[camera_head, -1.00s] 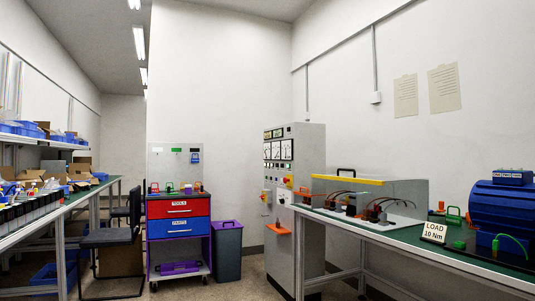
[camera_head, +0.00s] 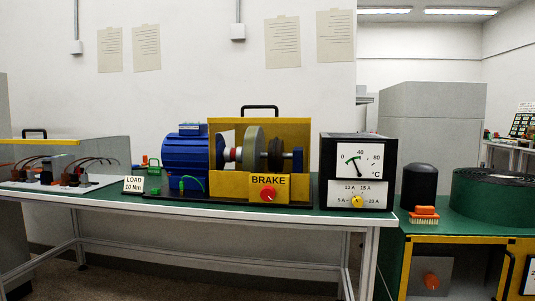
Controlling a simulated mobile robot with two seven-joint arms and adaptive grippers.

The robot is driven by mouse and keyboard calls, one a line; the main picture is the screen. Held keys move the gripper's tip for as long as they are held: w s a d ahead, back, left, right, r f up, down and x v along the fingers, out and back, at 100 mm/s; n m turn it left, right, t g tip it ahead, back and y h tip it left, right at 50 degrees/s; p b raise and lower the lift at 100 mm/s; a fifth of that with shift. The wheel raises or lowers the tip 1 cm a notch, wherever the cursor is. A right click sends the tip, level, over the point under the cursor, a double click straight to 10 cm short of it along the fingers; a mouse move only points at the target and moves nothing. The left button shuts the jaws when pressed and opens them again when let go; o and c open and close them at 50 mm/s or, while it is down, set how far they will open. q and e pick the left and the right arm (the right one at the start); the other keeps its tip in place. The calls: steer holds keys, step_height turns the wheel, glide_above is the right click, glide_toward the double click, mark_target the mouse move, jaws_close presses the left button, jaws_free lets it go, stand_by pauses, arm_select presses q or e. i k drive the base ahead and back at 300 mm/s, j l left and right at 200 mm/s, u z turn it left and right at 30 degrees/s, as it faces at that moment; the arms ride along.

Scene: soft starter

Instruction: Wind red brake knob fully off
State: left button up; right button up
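The red brake knob (camera_head: 268,193) sits on the front of a yellow panel lettered BRAKE (camera_head: 268,182), on the rig at the middle of the bench. It looks small from here, and its setting cannot be read. Behind it a shaft with discs (camera_head: 254,150) runs from the blue motor (camera_head: 186,158) inside a yellow guard frame (camera_head: 300,130). Neither of my grippers shows in the head view.
A green-topped bench (camera_head: 300,213) carries the rig, a LOAD 10 Nm sign (camera_head: 134,185) and a black meter box (camera_head: 357,172) right of it. Further right stand a black cylinder (camera_head: 419,186), an orange-handled brush (camera_head: 424,214) and a dark green coil (camera_head: 497,198). Floor shows below the bench.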

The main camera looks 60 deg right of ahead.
mark_target(268, 193)
steer(key=k+z, duration=0.1)
steer(key=z, duration=0.3)
steer(key=l+z, duration=0.15)
steer(key=z, duration=0.3)
steer(key=k+l+z, duration=0.1)
steer(key=z, duration=0.3)
steer(key=l+z, duration=0.15)
steer(key=z, duration=0.3)
